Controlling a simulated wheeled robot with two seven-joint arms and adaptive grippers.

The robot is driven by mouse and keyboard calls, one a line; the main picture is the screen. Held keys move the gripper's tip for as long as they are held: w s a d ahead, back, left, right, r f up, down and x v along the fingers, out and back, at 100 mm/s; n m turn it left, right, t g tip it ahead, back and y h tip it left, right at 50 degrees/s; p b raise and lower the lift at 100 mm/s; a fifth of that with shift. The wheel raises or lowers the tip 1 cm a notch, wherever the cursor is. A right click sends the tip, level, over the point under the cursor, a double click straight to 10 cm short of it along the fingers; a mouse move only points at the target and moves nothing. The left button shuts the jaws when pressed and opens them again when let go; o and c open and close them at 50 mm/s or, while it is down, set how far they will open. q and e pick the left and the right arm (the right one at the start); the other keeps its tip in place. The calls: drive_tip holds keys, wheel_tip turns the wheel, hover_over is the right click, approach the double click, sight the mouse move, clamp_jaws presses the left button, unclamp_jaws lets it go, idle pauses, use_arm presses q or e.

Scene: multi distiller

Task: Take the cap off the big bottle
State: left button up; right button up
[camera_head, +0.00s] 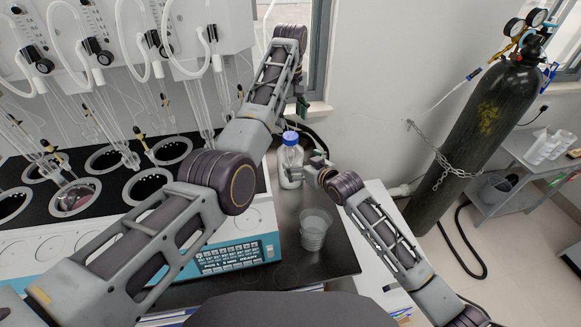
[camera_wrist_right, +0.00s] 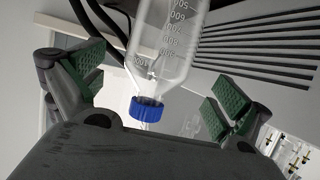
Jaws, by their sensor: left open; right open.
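The big bottle (camera_head: 289,168) is clear glass with a blue cap (camera_head: 290,138) and stands upright on the dark bench top. My left gripper (camera_head: 301,108) is open, just above and slightly right of the cap. My right gripper (camera_head: 312,171) is open beside the right of the bottle's body. In the right wrist view the bottle (camera_wrist_right: 170,50) appears upside down, with its blue cap (camera_wrist_right: 147,108) on its neck. There it shows between the two green-padded fingers of my right gripper (camera_wrist_right: 155,95), with gaps on both sides.
A clear beaker (camera_head: 315,229) stands on the bench in front of the bottle. The multi distiller (camera_head: 240,258), with round wells and glassware, fills the left. A chained black gas cylinder (camera_head: 478,135) stands at the right, beside a grey cart (camera_head: 515,180). The wall and window are behind.

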drive_tip(key=shift+x, duration=3.95)
drive_tip(key=shift+c, duration=0.4)
drive_tip(key=c, duration=1.7)
use_arm(q)
drive_tip(key=m, duration=0.6)
use_arm(e)
drive_tip(key=shift+f, duration=0.1)
use_arm(q)
drive_tip(key=m, duration=0.5)
drive_tip(key=shift+m, duration=0.3)
drive_tip(key=m, duration=0.5)
drive_tip(key=shift+m, duration=3)
